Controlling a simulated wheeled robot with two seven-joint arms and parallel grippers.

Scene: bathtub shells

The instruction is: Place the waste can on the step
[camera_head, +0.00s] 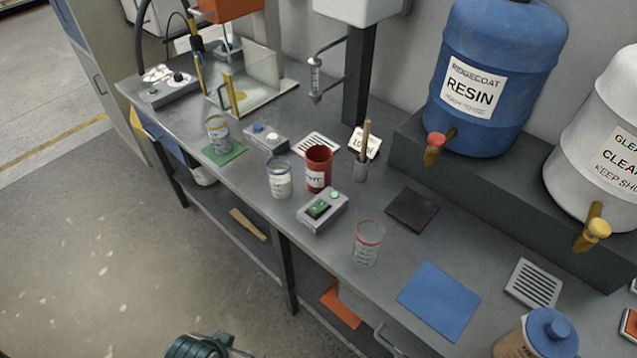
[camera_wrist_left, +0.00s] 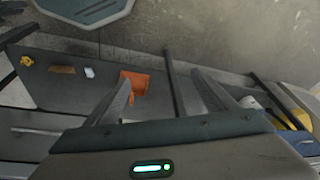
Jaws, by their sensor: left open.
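A red can (camera_head: 318,170) with a white label stands upright on the grey workbench. Its label is too small to read in full, but it is the only red can, and I take it as the waste can. The step is the dark raised block (camera_head: 480,178) along the back right of the bench, bearing the drums. My left gripper (camera_wrist_left: 163,95) shows in the left wrist view, with its two fingers apart and nothing between them. It is over the area of the bench's lower shelf, away from the can. My right gripper is in neither view.
A blue resin drum (camera_head: 540,40) and a white drum (camera_head: 580,140) occupy the step. Near the red can stand a jar (camera_head: 280,180), a green-button box (camera_head: 322,210) and a brush holder (camera_head: 361,170). A clear beaker (camera_head: 368,243) and blue mat (camera_head: 439,300) lie nearer the front.

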